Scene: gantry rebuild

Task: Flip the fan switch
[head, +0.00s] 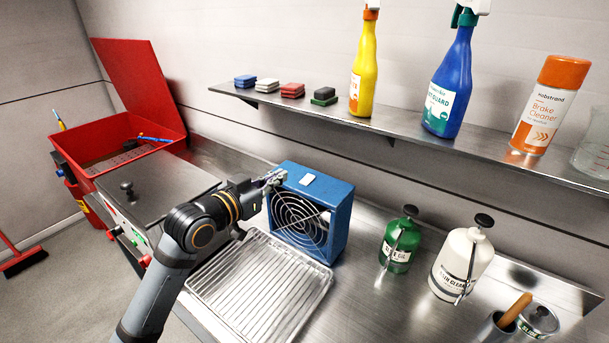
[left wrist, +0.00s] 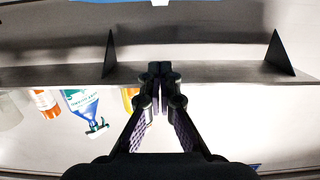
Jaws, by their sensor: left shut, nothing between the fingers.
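The fan (head: 339,222) is a blue box with a round wire grille, standing on the steel worktop. A small white switch (head: 307,179) sits on its top face. My left gripper (head: 279,175) is shut and empty at the fan's upper left edge, a little left of the switch; I cannot tell whether it touches the fan. In the left wrist view the closed fingertips (left wrist: 160,70) point at a blue strip and a small white piece (left wrist: 160,2) at the top edge, likely the fan and its switch. My right gripper is not in view.
A wire-rack tray (head: 262,285) lies in front of the fan. Green (head: 401,243) and white (head: 461,262) pump bottles stand to the right. A wall shelf (head: 400,127) with bottles and coloured blocks runs above. A red open-lidded bin (head: 130,125) is at the left.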

